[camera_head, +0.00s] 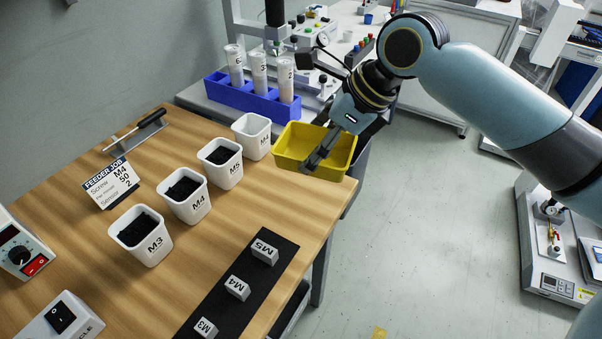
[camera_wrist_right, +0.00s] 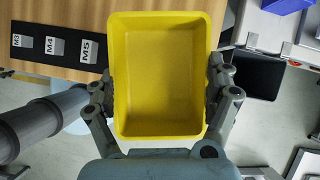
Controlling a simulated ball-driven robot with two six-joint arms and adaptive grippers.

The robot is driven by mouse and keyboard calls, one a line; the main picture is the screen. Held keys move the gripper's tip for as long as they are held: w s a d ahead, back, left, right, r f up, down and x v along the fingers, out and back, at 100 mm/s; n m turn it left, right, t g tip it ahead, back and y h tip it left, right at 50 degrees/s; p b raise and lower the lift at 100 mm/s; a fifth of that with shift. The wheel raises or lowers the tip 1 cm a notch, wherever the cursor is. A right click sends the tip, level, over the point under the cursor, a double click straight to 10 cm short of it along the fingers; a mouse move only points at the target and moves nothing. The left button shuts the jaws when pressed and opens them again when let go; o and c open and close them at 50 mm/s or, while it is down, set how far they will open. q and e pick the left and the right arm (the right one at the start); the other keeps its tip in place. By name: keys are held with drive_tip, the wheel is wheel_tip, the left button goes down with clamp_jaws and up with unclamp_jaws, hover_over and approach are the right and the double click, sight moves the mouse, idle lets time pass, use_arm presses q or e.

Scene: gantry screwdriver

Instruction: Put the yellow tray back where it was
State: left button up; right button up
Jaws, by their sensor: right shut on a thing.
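The yellow tray (camera_head: 292,148) is empty and appears upright at the far right corner of the wooden table. My right gripper (camera_head: 318,155) comes down over it from the right. In the right wrist view, the tray (camera_wrist_right: 160,85) sits between the two fingers of my right gripper, which are shut on its long side walls. The tray overlaps the table's edge in that view, with floor showing beside it. I cannot tell whether its underside touches the table. My left gripper is not in view.
A black strip (camera_head: 215,308) with M3, M4 and M5 blocks lies near the front edge. A blue rack (camera_head: 250,98) with tubes stands behind.

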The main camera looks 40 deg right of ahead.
drive_tip(key=s+a+f+n+y, duration=0.1)
drive_tip(key=s+f+n, duration=0.1)
drive_tip(key=s, duration=0.7)
drive_tip(key=shift+g, duration=0.3)
drive_tip(key=w+f+b, duration=0.1)
drive_tip(key=w+f, duration=0.1)
drive_tip(key=w, duration=0.1)
drive_tip(key=w+a+f+b, duration=0.1)
drive_tip(key=w+f, duration=0.1)
drive_tip(key=w, duration=0.2)
drive_tip(key=w+f+b, duration=0.1)
drive_tip(key=w+f, duration=0.1)
drive_tip(key=w, duration=0.1)
drive_tip(key=shift+w+a+f, duration=0.2)
drive_tip(key=shift+w+f, duration=0.2)
wheel_tip(320, 180, down, 4)
drive_tip(key=shift+b, duration=0.65)
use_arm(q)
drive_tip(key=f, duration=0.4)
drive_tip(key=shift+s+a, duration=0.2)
use_arm(e)
drive_tip(key=o, duration=1.3)
drive_tip(key=shift+c, duration=0.2)
